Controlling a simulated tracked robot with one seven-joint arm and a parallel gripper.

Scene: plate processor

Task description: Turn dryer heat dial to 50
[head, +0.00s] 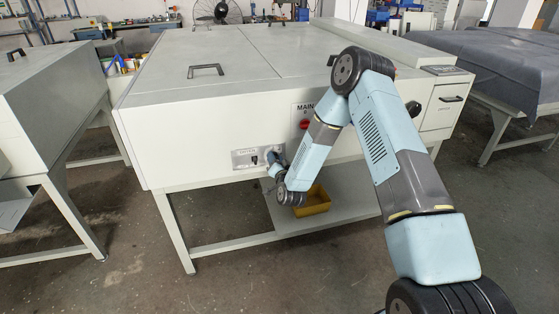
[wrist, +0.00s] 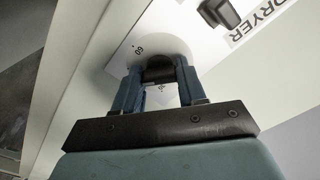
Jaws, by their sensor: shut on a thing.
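The dryer heat dial (wrist: 158,72) is a black knob on a pale round scale on the machine's front. A number that looks like 60 is printed near the scale's left side in the wrist view; the other marks are hidden or too small to read, so I cannot tell the setting. My gripper (wrist: 157,84) is shut on the knob, one blue finger on each side. In the head view my gripper (head: 273,162) is at the right part of the dryer panel (head: 241,160) and hides the dial.
A red main switch (head: 304,125) is up and to the right on the machine (head: 190,135). A yellow bin (head: 318,203) stands on the lower shelf. Open floor lies in front.

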